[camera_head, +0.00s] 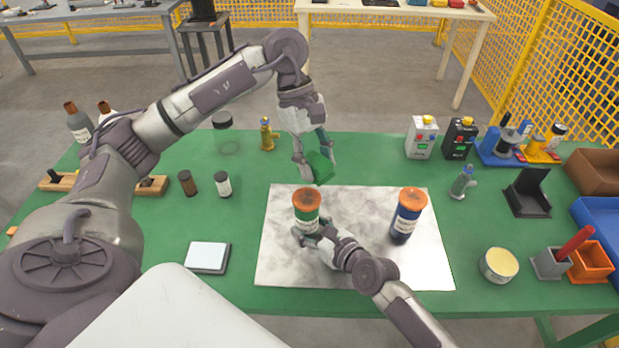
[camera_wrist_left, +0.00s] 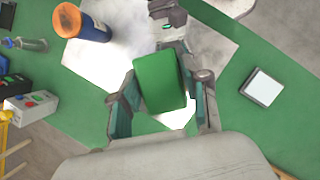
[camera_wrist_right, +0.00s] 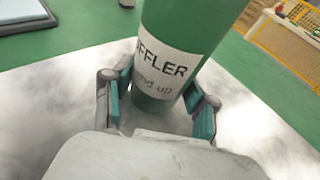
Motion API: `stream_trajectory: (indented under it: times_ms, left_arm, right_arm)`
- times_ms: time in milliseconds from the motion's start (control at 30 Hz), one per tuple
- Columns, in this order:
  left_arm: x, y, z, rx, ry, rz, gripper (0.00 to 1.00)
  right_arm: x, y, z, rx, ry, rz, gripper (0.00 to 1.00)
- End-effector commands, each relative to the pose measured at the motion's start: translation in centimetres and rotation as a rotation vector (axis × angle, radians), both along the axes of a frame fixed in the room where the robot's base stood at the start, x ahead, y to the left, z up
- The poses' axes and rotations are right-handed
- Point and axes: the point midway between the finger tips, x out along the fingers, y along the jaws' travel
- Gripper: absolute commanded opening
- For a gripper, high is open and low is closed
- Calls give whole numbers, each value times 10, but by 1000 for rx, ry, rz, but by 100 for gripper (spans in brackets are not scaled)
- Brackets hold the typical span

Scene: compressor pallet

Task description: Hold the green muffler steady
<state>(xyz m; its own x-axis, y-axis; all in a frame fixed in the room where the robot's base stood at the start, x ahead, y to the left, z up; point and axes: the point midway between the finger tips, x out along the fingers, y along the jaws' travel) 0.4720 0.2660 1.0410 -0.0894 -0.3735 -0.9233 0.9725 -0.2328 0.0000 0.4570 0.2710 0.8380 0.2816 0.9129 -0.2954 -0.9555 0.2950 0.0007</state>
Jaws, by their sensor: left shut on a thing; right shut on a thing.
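The green muffler (camera_head: 307,213), a green can with an orange-brown top and a white label, stands upright on the marbled sheet (camera_head: 345,272). My right gripper (camera_head: 309,235) is shut on its lower part; the right wrist view shows the labelled muffler (camera_wrist_right: 180,50) between the fingers of the right gripper (camera_wrist_right: 160,105). My left gripper (camera_head: 316,167) is shut on a green block (camera_head: 320,170), above and behind the muffler and apart from it. The block (camera_wrist_left: 160,80) also shows between the left fingers in the left wrist view, where the muffler cannot be made out.
A blue can (camera_head: 407,216) with an orange-brown top stands on the sheet to the right. A round yellow-topped tin (camera_head: 498,265) is at the front right. A grey-framed pad (camera_head: 208,257) lies at the front left. Small bottles (camera_head: 223,185) stand left; a yellow-valved fitting (camera_head: 267,135) stands behind.

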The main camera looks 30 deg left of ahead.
Motion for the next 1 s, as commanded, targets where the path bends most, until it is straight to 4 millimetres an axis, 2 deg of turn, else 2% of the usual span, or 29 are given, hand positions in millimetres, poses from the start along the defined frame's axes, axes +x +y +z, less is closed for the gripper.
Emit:
stream_trajectory:
  times_ms: [100, 267, 867, 967, 1000]
  left_arm:
    - [0, -1, 3, 1, 2, 0, 18]
    - [0, -1, -8, 1, 3, 0, 18]
    - [0, -1, -62, 0, 3, 0, 18]
    - [-1, -1, -79, 0, 6, 1, 18]
    - [-3, 4, -77, 1, 2, 2, 14]
  right_arm:
    - [0, 0, 0, -1, 0, -1, 38]
    - [0, 0, 0, -1, 0, -1, 38]
    - [0, 0, 0, 0, 0, 0, 38]
    - [0, 0, 0, 0, 0, 0, 38]
    - [0, 0, 0, 0, 0, 0, 38]
